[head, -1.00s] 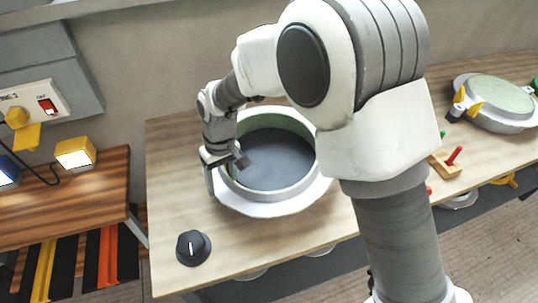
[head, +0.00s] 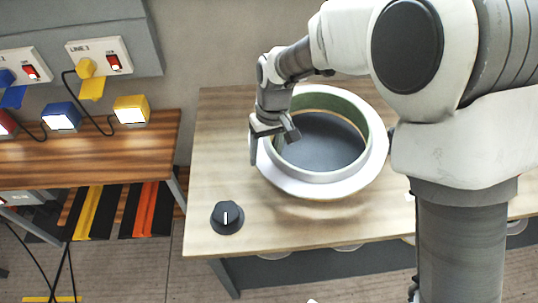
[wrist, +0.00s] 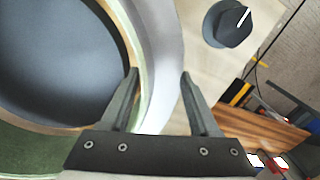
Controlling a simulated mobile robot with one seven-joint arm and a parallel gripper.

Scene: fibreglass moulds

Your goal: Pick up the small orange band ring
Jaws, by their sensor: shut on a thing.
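The round ring mould (head: 372,172) has a white outer wall and flange, a green inside wall and a thin orange band around its inside. Its floor is dark grey. It appears level and slightly raised, with a soft shadow on the table below it. My gripper (head: 273,143) is at its left side, shut on the wall, one finger inside and one outside. In the wrist view, my gripper (wrist: 159,74) straddles the white rim (wrist: 165,45). The mould's underside is hidden.
A black knob (head: 227,217) with a white mark stands on the wooden table (head: 225,150), front left of the mould. A darker bench (head: 100,155) with yellow and blue lamp boxes stands at left. The table's left end is mostly clear.

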